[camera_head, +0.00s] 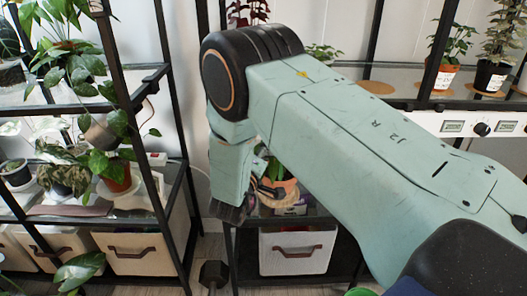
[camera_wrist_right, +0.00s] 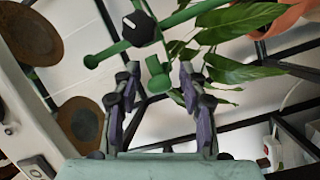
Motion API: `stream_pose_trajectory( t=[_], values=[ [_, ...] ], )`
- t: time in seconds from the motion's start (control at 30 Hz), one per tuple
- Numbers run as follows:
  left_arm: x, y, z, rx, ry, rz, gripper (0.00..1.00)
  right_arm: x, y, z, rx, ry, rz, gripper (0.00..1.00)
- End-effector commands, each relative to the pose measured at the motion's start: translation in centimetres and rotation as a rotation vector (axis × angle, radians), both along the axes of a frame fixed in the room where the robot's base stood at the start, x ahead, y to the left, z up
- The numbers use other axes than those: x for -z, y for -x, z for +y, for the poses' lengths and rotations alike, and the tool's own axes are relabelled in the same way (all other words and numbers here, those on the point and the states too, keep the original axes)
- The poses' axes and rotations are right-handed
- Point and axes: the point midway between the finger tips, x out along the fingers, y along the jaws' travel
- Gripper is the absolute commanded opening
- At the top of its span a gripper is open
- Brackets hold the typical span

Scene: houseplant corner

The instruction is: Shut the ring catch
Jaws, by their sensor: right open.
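In the right wrist view, a green rod fitting (camera_wrist_right: 157,78) that looks like the ring catch has a rounded end in line with the gap between my fingers. Green arms branch off it, one ending in a small ball at the left. A black knob with a white line (camera_wrist_right: 139,28) shows at the branching; I cannot tell whether it belongs to the fitting. My right gripper (camera_wrist_right: 158,98) is open, with nothing between its fingers. In the head view, my right gripper (camera_head: 232,208) points down by a potted plant (camera_head: 278,188), and my arm hides much there. My left gripper is not in view.
Green leaves (camera_wrist_right: 240,70) and a terracotta pot (camera_wrist_right: 278,18) lie close at the right of the wrist view. Black shelf frames stand on both sides. A white fabric bin (camera_head: 293,252) sits below, and a dumbbell (camera_head: 213,274) lies on the floor.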

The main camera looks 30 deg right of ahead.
Motion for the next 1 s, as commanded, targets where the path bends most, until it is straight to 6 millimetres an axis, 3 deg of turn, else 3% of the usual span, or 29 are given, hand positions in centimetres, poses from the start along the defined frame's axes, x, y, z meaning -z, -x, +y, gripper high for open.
stream_pose_trajectory(
  t=[0.17, 0.67, 1.0],
  values=[
    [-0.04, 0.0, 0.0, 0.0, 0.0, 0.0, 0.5, -0.05, -0.01, 0.01, 0.0, -0.001, -0.001, 0.42],
    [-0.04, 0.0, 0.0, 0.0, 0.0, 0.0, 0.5, -0.02, 0.01, 0.05, -0.001, 0.0, -0.001, 0.0],
    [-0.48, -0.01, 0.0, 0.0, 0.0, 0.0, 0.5, -0.13, 0.12, -0.16, -0.023, 0.002, 0.001, 0.0]
  ],
)
